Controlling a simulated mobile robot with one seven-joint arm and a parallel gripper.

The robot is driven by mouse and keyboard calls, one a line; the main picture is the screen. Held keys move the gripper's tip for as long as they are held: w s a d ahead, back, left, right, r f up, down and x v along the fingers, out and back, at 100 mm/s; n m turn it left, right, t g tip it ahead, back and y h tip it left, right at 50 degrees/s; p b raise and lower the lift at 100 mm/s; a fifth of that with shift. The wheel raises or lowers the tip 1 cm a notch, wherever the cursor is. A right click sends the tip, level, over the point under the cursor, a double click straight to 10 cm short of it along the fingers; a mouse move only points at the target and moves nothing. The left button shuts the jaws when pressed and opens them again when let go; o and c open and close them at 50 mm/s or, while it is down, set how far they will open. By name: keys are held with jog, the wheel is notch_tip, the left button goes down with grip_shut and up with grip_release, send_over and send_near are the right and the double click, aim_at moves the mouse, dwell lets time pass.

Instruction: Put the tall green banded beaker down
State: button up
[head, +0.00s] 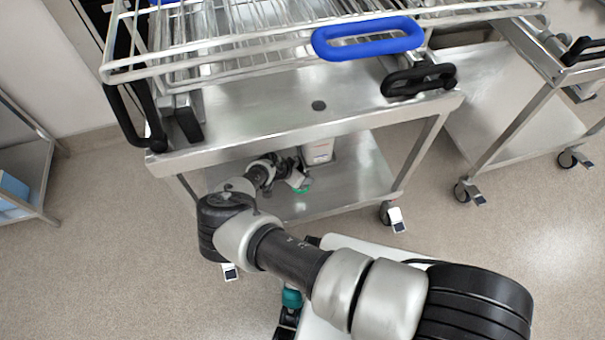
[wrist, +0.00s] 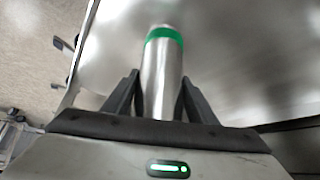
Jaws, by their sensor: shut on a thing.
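The tall green banded beaker (wrist: 162,80) is a steel cylinder with a green band near its far end. In the wrist view it stands between the two dark fingers of my gripper (wrist: 160,100), which is shut on it. In the head view my gripper (head: 297,180) reaches in under the cart's top, over the lower shelf (head: 350,180). Only a bit of green from the beaker (head: 304,190) shows there. I cannot tell whether the beaker touches the shelf.
The cart's steel top (head: 270,110) overhangs the arm and carries a wire rack with a blue handle (head: 368,38). The shelf's right part is clear. Another cart (head: 500,95) stands at right.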

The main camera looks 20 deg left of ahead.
jog(key=shift+x, duration=0.95)
jog(key=shift+w, duration=0.15)
jog(key=o, duration=1.2)
jog(key=shift+c, duration=0.2)
jog(key=shift+r, duration=0.15)
jog(key=s+a+r+p, duration=0.1)
jog(key=s+a, duration=0.5)
jog(key=s, duration=0.6)
jog(key=shift+s+r, duration=0.15)
jog(key=shift+r, duration=0.55)
